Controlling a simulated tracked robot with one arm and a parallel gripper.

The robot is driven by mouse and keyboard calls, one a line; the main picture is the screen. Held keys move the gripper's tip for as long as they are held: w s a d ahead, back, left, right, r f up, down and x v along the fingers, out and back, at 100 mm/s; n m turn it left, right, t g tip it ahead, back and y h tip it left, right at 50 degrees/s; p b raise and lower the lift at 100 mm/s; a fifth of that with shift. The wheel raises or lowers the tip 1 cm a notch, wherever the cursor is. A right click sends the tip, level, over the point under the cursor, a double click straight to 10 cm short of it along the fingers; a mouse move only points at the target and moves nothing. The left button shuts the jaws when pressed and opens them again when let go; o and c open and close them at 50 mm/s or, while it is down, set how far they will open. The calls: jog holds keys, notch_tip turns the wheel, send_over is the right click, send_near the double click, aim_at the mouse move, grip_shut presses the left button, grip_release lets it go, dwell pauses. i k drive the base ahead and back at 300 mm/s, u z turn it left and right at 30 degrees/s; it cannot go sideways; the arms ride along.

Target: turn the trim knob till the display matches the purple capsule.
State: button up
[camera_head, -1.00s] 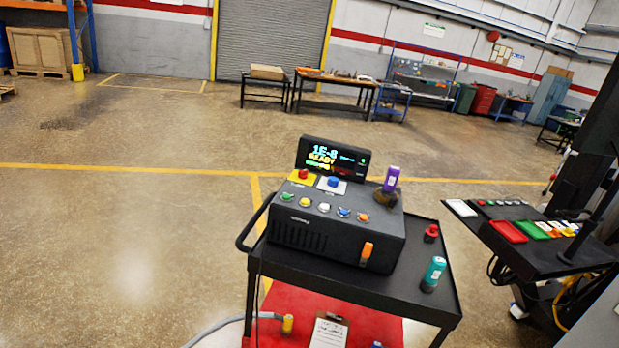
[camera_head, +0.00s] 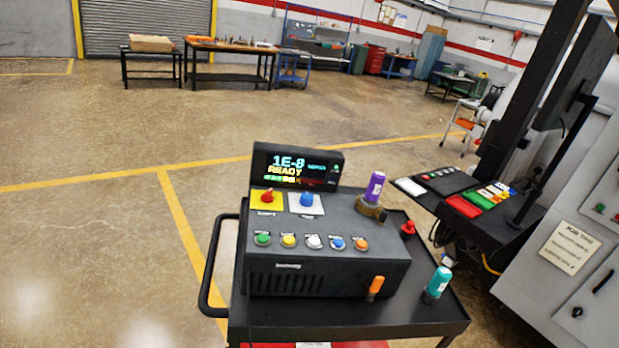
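A dark control box stands on a black cart. Its display (camera_head: 297,168) reads "1E-8 READY" with a small coloured bar below. The purple capsule (camera_head: 375,187) stands upright in a brownish round holder (camera_head: 371,208) at the box's right top. On the top are a red knob (camera_head: 267,196) on a yellow plate and a blue knob (camera_head: 307,199) on a white plate. I cannot tell which control is the trim knob; the labels are too small to read. My gripper is not in view.
Several coloured buttons (camera_head: 314,242) line the box front, with an orange lever (camera_head: 375,288) at lower right. A teal capsule (camera_head: 438,283) and a red knob-like piece (camera_head: 408,229) stand on the cart (camera_head: 330,320). A panel table (camera_head: 452,190) and grey cabinet (camera_head: 570,250) are at right.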

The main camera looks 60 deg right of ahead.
aim_at(307, 199)
jog(key=z, duration=0.45)
jog(key=i, duration=1.05)
jog(key=z, duration=1.1)
jog(key=i, duration=0.45)
jog(key=z, duration=0.2)
jog(key=k, duration=0.9)
jog(key=z, duration=0.2)
jog(key=i, duration=0.9)
jog(key=u, duration=0.1)
